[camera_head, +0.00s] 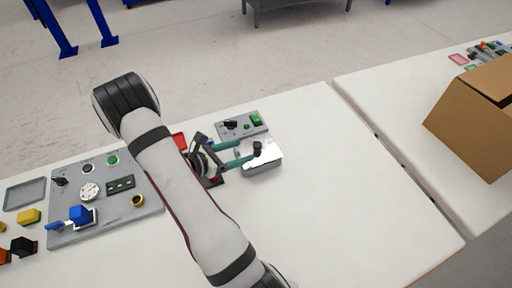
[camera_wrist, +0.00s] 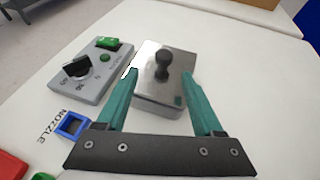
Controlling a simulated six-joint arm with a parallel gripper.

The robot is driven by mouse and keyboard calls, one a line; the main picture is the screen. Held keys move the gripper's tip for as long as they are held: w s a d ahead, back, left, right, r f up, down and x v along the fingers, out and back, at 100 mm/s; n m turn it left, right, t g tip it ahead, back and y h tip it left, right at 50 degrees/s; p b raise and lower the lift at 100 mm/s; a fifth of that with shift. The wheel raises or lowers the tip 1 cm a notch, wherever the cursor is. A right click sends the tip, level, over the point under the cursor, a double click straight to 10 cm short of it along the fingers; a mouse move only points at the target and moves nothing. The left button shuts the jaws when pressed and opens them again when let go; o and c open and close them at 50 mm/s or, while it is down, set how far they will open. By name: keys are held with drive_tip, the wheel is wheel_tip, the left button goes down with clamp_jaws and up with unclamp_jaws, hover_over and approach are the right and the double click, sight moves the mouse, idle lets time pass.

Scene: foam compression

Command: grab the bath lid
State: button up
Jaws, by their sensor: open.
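The bath lid (camera_wrist: 150,60) is a shiny metal plate with a black knob (camera_wrist: 163,64) standing up from it. It covers the top of a metal box in the wrist view. In the head view the lid (camera_head: 268,160) is at the middle of the table, with its knob (camera_head: 258,148) showing at the fingertips. My gripper (camera_wrist: 160,80) is open, with two green fingers. In the wrist view the knob appears between and slightly beyond the fingertips; whether they touch anything I cannot tell. It also shows in the head view (camera_head: 247,153).
A grey control box (camera_wrist: 98,72) with a black dial and green switch stands left of the lid. A blue square holder (camera_wrist: 70,126) sits by the NOZZLE label. A panel (camera_head: 105,200) with several parts lies left. A cardboard box (camera_head: 475,115) is far right. Table right of the lid is clear.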

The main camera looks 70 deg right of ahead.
sight(254, 147)
drive_tip(key=x, duration=0.5)
drive_tip(key=shift+s+d+r, duration=0.1)
drive_tip(key=shift+s+r, duration=0.2)
drive_tip(key=shift+s, duration=0.05)
clamp_jaws()
